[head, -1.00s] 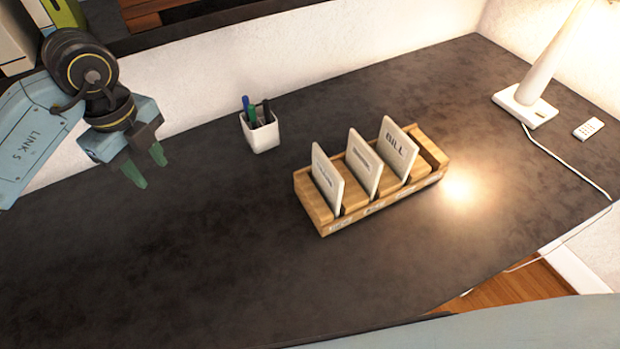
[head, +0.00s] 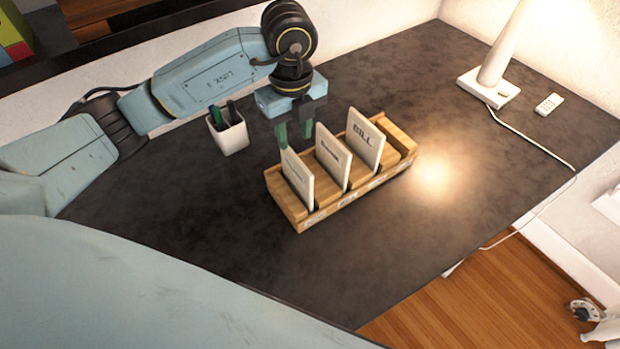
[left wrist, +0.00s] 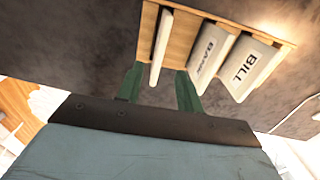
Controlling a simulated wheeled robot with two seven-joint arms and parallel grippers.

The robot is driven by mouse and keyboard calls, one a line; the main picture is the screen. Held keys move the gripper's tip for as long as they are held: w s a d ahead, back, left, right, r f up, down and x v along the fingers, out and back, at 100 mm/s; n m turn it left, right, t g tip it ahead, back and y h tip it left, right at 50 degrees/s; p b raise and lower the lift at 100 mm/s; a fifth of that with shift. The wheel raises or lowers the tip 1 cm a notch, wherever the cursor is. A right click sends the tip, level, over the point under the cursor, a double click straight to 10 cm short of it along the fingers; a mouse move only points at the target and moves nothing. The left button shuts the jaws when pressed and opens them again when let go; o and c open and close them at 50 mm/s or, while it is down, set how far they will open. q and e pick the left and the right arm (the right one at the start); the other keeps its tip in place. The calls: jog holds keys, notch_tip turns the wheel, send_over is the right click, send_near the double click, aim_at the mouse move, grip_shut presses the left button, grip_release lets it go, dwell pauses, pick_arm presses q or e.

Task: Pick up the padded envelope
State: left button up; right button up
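A wooden rack (head: 398,137) on the dark desk holds three upright pale envelopes in a row. The left envelope (head: 299,180) has a label I cannot read. The middle envelope (head: 333,157) has small blurred lettering. The right envelope (head: 365,140) reads BILL. I cannot tell which one is padded. My left gripper (head: 294,133) is open and points down just behind and above the left envelope. In the left wrist view, that envelope (left wrist: 161,46) shows edge-on, beyond and roughly between the two green fingertips (left wrist: 160,76). The fingers appear empty. My right gripper is not in view.
A white pen cup (head: 228,134) stands left of the rack, close to my left arm. A lit lamp (head: 489,88) and a small remote (head: 549,104) are at the back right, with a cable trailing along the desk. The desk in front of the rack is clear.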

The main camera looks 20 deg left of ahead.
aim_at(296, 168)
pick_arm(q)
notch_tip(296, 168, down, 11)
jog(key=shift+f, duration=0.1)
dwell(0.4)
jog(key=shift+c, duration=0.2)
grip_shut()
